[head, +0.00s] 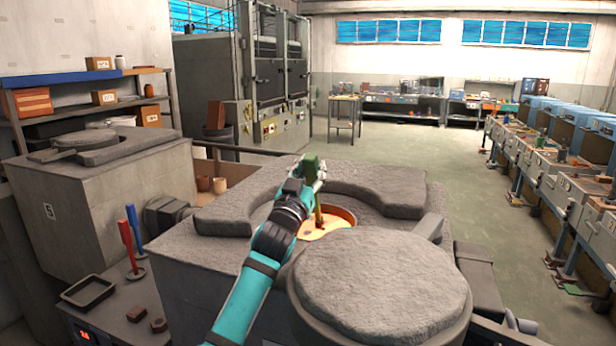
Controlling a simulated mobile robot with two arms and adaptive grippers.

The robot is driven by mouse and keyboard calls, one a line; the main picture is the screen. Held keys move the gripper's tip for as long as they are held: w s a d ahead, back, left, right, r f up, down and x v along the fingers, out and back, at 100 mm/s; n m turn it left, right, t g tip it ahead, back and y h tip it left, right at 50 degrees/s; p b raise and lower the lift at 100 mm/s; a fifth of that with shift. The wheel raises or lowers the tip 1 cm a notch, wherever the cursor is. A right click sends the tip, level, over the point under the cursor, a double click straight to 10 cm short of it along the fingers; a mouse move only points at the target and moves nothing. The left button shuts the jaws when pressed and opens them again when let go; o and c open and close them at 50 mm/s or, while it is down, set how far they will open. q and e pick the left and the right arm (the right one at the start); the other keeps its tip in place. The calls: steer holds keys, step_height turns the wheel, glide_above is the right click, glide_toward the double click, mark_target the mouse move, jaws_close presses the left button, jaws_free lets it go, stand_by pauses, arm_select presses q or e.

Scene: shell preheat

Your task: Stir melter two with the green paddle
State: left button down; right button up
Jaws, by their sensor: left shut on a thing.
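My left gripper (309,172) is shut on the handle of the green paddle (311,164). The paddle is held roughly upright above the open mouth of the melter (205,277) in front of me. Its lower shaft goes down at the glowing orange melt (327,227) in the round opening. The paddle's lower end is hidden, so I cannot tell how deep it reaches. My arm covers the left part of the opening. No number shows on this melter. My right gripper is not in view.
A thick round lid (384,275) sits at the front right of the opening. A red paddle (126,236) and a blue paddle (132,223) stand at the left, near a black tray (88,292).

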arm_select(q)
steer(key=shift+w+d+r, duration=0.1)
steer(key=shift+w+d, duration=0.05)
steer(key=shift+w, duration=0.1)
steer(key=shift+s, duration=0.1)
